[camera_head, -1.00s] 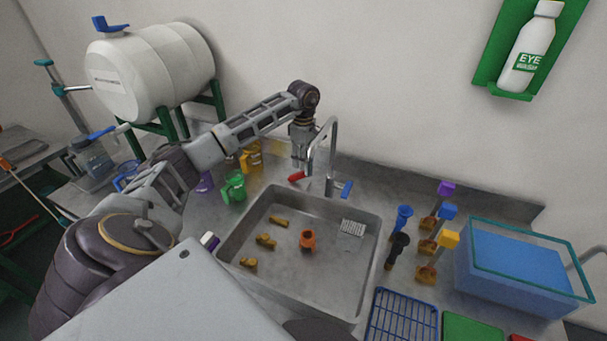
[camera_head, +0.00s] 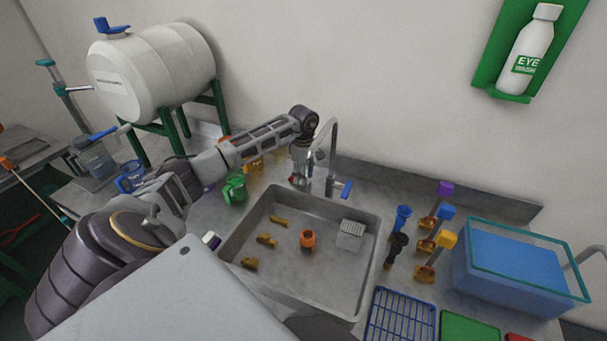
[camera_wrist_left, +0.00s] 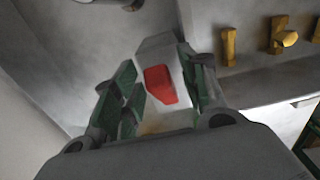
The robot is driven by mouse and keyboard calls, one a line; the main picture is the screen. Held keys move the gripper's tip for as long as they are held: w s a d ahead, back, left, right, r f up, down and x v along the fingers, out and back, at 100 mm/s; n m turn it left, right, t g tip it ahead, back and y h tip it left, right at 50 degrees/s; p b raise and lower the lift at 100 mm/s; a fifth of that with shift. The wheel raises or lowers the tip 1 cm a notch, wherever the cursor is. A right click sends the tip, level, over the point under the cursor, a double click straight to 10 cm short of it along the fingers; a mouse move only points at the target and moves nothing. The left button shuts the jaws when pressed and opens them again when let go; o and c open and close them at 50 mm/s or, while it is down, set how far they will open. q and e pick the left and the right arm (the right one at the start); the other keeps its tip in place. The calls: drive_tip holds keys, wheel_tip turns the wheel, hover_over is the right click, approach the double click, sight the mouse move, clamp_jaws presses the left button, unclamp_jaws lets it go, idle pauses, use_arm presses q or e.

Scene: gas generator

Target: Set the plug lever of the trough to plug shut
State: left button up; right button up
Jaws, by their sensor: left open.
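The steel trough (camera_head: 340,292) is a sink set in the bench, with a tall curved tap (camera_head: 333,150) behind it. A red lever (camera_head: 293,181) is at the tap's left base, mostly hidden by my left gripper in the head view. My left gripper (camera_head: 299,180) is lowered over it. In the left wrist view the red lever (camera_wrist_left: 160,85) lies between the open fingers (camera_wrist_left: 153,95), and I cannot tell whether they touch it. A blue lever (camera_head: 346,189) is at the tap's right. A pale slotted block (camera_head: 349,236) stands in the trough's back right. My right gripper is not in view.
In the trough lie several small brass pieces (camera_head: 266,240) and an orange pot (camera_head: 307,239). Green (camera_head: 235,189) and yellow cups stand left of the tap. Coloured-handled tools (camera_head: 427,244) and a blue water tank (camera_head: 515,275) stand right.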

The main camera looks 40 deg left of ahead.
use_arm(q)
clamp_jaws()
